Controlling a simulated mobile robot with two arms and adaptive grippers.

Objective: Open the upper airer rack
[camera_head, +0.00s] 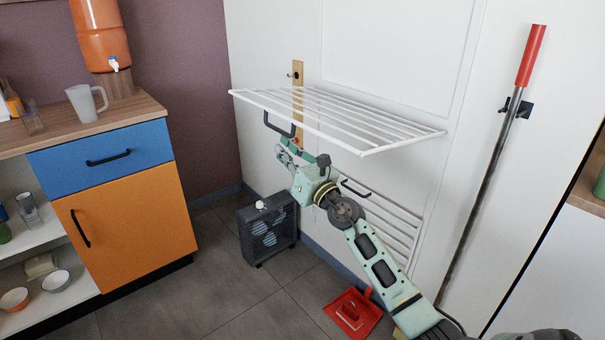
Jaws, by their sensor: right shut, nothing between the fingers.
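The upper airer rack (345,119) is a white wire rack on the white wall. It stands folded out, roughly level, with a dark handle (279,127) hanging below its left front part. A lower airer rack (392,222) lies folded flat against the wall, with its own dark handle (356,188). My right arm reaches up from the bottom right. My right gripper (285,147) is just under the upper rack, close to its handle. It is shut, with nothing held. Whether it touches the handle I cannot tell. My left gripper is not in view.
A dark box fan (267,233) stands on the floor left of my arm. A red dustpan (353,312) lies below. A red-handled pole (497,145) hangs on the wall at right. A blue and orange cabinet (125,225) stands at left. Grey floor between is clear.

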